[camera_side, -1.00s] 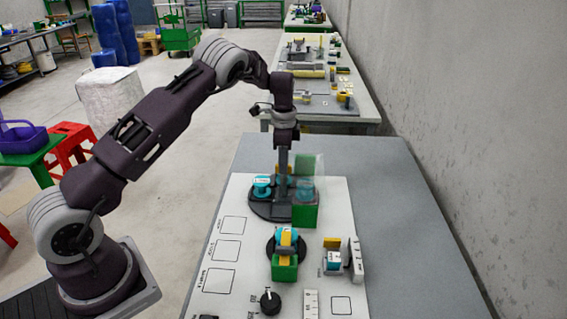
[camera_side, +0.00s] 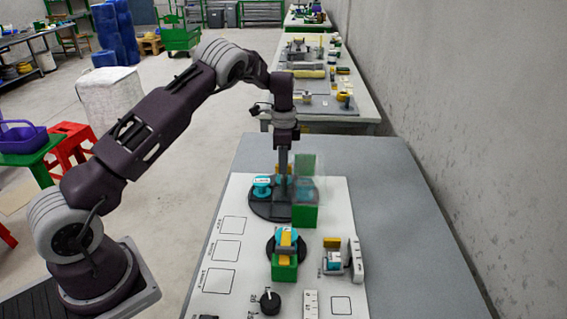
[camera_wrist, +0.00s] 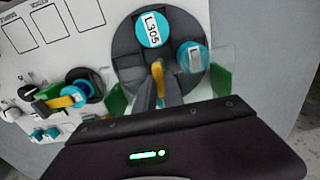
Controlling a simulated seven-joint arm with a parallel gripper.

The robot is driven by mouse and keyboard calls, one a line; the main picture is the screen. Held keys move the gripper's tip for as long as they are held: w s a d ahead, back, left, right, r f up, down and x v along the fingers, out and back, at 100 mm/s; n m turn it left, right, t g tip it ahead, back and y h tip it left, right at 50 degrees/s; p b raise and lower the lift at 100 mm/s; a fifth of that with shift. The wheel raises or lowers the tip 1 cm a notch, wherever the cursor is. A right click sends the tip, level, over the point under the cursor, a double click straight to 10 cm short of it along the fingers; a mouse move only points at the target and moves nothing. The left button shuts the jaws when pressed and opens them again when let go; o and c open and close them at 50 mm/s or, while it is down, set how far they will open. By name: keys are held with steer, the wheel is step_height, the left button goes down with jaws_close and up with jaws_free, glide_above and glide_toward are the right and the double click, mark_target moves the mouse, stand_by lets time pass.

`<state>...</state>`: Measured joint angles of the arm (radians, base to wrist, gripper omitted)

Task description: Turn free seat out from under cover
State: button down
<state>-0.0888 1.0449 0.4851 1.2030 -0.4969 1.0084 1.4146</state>
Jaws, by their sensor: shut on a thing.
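A dark turntable (camera_side: 262,208) lies on the white board, with a teal cap on its left side (camera_side: 262,186). In the wrist view the turntable (camera_wrist: 125,70) carries a teal cap marked L305 (camera_wrist: 152,30) and a second labelled teal cap (camera_wrist: 193,57) to its right. A clear cover with green parts (camera_side: 305,215) stands over the turntable's right side. Its green parts also show in the wrist view (camera_wrist: 118,101), but what lies under it is partly hidden by my wrist. My gripper (camera_wrist: 158,97) points down at the turntable's middle, shut on the yellow handle (camera_wrist: 158,74).
A smaller dark turntable with a teal part and yellow bar (camera_side: 287,238) stands nearer the camera, beside a green block (camera_side: 285,268). A black knob (camera_side: 270,300) and a white upright block (camera_side: 356,260) are nearby. The grey table is clear on the right.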

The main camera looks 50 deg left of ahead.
steer(key=shift+m, duration=0.5)
steer(key=shift+r+m, duration=0.1)
steer(key=shift+m, duration=7.8)
steer(key=shift+w+m, duration=0.1)
steer(key=shift+m, duration=0.5)
steer(key=c, duration=1.4)
jaws_free()
steer(key=shift+c, duration=0.2)
